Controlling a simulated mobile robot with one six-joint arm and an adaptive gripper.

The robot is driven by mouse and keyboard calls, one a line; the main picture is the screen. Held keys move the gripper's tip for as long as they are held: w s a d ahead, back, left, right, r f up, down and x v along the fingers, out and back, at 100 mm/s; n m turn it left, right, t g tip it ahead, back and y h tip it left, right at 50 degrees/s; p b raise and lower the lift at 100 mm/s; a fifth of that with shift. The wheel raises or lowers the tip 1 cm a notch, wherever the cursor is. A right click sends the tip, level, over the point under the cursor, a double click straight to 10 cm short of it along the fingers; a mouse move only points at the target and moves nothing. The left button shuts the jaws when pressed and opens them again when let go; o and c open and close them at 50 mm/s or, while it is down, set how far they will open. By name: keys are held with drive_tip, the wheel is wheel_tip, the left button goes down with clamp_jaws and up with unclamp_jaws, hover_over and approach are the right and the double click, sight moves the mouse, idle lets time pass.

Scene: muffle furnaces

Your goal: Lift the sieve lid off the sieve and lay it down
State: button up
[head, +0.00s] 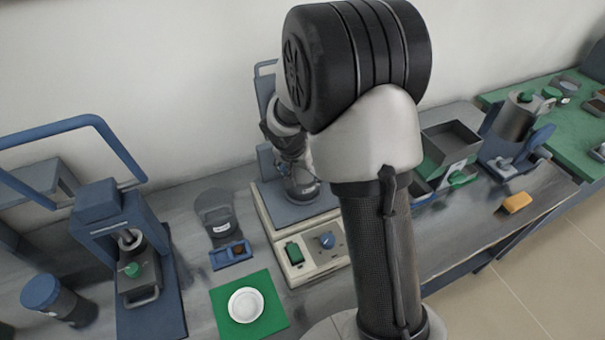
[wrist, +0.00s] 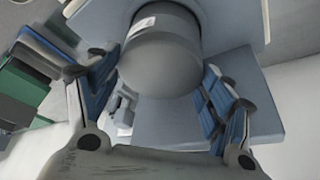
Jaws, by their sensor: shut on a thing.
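The sieve (head: 303,192) stands on the shaker's blue-grey plate in the head view, partly hidden behind my arm. In the wrist view, the grey sieve body (wrist: 160,20) has a white label on its side. The smooth, rounded grey sieve lid (wrist: 160,68) faces the camera. My gripper (wrist: 162,80) has one blue-padded finger on each side of the lid and is shut on it. In the head view my gripper (head: 290,145) is above the sieve and largely hidden by my arm. I cannot tell whether the lid is clear of the sieve.
The shaker base (head: 318,262) has a green switch and blue knob. At its left are a green mat (head: 222,307) with a white dish (head: 245,305), a small blue tray (head: 231,256) and a dark scoop-like container (head: 215,215). A blue-framed press (head: 140,265) stands farther left.

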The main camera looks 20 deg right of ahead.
drive_tip(key=c, duration=0.4)
